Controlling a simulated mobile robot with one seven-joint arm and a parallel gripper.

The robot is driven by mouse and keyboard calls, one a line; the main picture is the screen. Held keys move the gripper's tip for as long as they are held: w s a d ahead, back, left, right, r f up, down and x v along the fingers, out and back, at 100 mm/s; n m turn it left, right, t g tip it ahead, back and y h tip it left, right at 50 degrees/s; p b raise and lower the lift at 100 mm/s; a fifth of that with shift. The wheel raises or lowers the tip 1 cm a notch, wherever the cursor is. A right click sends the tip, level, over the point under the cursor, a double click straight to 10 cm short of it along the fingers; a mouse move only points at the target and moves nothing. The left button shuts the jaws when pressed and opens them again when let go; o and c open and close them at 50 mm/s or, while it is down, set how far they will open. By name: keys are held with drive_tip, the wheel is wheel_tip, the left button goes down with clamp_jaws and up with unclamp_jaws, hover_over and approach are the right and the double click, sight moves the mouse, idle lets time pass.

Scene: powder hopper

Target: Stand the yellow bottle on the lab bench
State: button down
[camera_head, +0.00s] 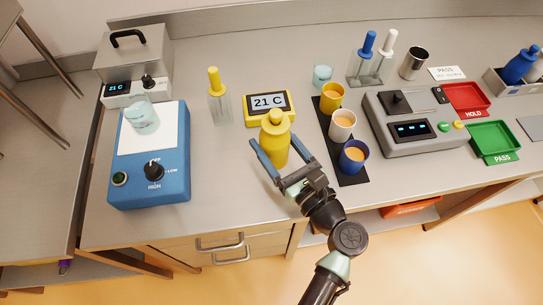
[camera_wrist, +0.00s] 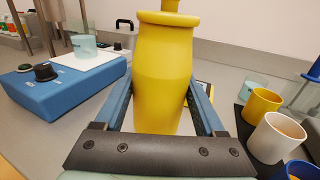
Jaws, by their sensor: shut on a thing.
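The yellow bottle (camera_head: 274,140) is upright between the two fingers of my gripper (camera_head: 271,160), near the front of the lab bench (camera_head: 225,185). In the wrist view the bottle (camera_wrist: 164,75) fills the middle, with one blue finger of my gripper (camera_wrist: 160,105) on each side. The gripper is shut on the bottle's body. The bottle's base is partly hidden, and I cannot tell whether it touches the bench.
A blue stirrer (camera_head: 170,170) with a beaker stands left. A yellow thermometer display (camera_head: 248,118) is just behind the bottle. A black mat (camera_head: 350,180) with yellow, white and blue cups lies right. Bare bench lies between the stirrer and the bottle.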

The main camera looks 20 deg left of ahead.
sight(281, 168)
drive_tip(key=shift+f+b, duration=0.4)
drive_tip(key=shift+f, duration=2.6)
drive_tip(key=shift+f, duration=0.15)
unclamp_jaws()
